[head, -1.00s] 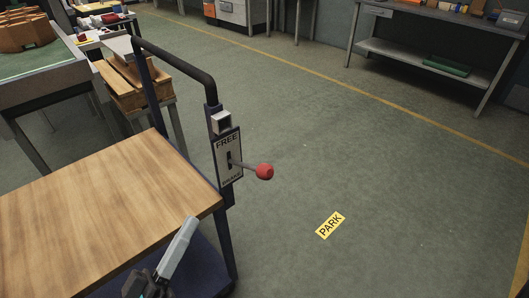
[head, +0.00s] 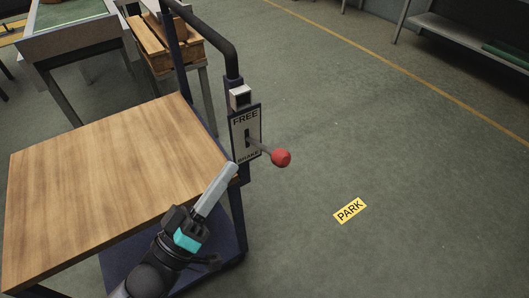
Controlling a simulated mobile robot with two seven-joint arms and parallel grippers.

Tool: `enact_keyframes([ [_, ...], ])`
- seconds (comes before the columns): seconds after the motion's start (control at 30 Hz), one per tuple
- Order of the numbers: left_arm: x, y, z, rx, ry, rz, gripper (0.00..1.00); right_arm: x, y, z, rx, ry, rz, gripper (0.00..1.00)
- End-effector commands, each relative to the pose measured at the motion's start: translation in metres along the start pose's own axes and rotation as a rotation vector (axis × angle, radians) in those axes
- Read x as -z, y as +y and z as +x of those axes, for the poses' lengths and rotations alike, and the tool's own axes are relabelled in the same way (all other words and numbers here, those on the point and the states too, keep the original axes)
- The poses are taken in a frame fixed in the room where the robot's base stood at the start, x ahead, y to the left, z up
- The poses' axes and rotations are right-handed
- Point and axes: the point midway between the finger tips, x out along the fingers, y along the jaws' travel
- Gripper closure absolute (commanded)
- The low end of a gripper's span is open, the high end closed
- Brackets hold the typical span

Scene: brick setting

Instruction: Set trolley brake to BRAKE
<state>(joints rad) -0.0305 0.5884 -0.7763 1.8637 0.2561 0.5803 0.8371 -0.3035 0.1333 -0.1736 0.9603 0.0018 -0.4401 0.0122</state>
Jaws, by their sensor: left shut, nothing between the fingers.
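The trolley (head: 110,165) has a wooden top, a dark blue frame and a dark push handle. On its post is a plate (head: 245,133) marked FREE at the top and BRAKE at the bottom. A brake lever with a red ball knob (head: 281,158) sticks out to the right from the plate's slot, the knob tilted slightly down. My left gripper (head: 230,168) is shut and empty. Its fingertips appear just below and left of the plate, apart from the knob. My right gripper is not in view.
A yellow PARK label (head: 350,210) lies on the green-grey floor to the right, which is otherwise clear. A wooden crate (head: 158,50) on a stand and a table (head: 80,40) are behind the trolley. A shelf bench (head: 465,35) stands at the far right.

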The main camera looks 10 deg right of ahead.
Motion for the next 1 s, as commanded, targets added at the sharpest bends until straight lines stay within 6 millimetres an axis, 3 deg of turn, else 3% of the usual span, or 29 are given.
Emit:
enact_keyframes([
  [0.4, 0.001, 0.002, 0.09, -0.007, 0.005, -0.002, 1.0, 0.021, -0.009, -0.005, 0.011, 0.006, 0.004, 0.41],
  [0.7, -0.029, -0.001, 0.075, 0.0, 0.0, -0.002, 1.0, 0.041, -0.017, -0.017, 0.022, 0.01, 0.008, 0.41],
  [1.0, -0.038, 0.001, 0.072, -0.001, 0.001, 0.0, 1.0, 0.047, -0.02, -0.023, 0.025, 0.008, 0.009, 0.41],
])
